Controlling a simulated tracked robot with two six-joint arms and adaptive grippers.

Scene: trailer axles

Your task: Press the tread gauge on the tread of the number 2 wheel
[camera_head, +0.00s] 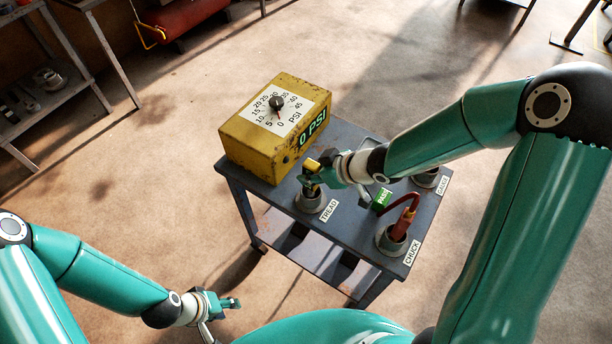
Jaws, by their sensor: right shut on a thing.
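The tread gauge (313,167), a small yellow and dark tool, is at the cup labelled TREAD (310,201) on the grey cart. My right gripper (318,175) is shut on it, just above the cup. I cannot tell whether the gauge's lower end is still inside the cup. My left gripper (229,303) is low at the bottom left, over the floor and away from the cart. Its fingers are too small to tell open from shut. The number 2 wheel is not in view.
The cart (240,196) carries a yellow box (240,135) with a dial and a 0 PSI display, a red-handled tool (402,224) in the CHUCK cup, a GAUGE cup (426,181) and a green block (381,199). Shelving (50,105) stands at left. Floor around is open.

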